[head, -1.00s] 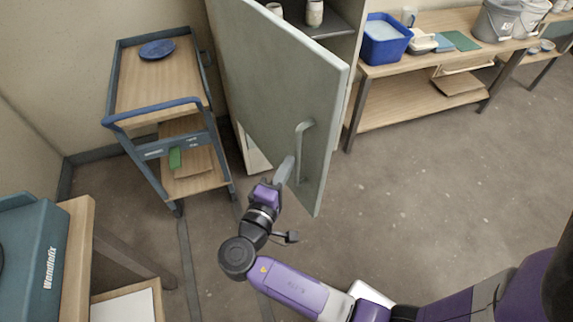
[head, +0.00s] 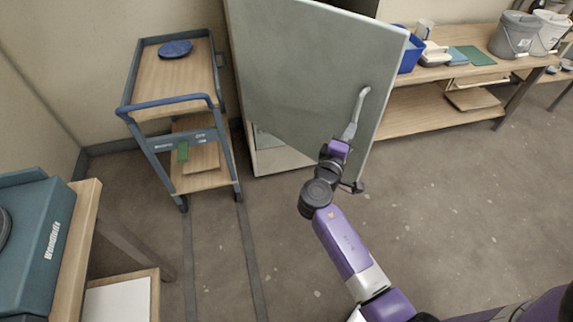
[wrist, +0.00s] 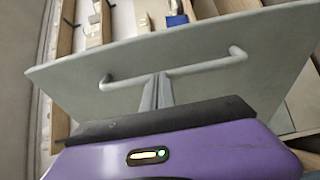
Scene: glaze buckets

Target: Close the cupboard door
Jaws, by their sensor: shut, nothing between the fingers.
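The grey cupboard door (head: 295,70) stands open, swung out from the cupboard (head: 283,160). It hides most of the inside in the head view. Its pale bar handle (head: 359,104) is near the free right edge; it also shows in the wrist view (wrist: 212,67), across the door face (wrist: 210,45). My gripper (head: 350,132) is at the lower part of the handle, in front of the door. In the wrist view its fingers (wrist: 157,92) are together and empty, beside the handle bar. I cannot tell whether the fingertips touch the door.
A trolley (head: 177,100) with a blue plate (head: 175,48) stands left of the cupboard. A wooden bench (head: 440,118) with a blue tub (head: 411,53) and grey bucket (head: 514,35) is at the right. A teal case (head: 35,235) is at the lower left. The right floor is open.

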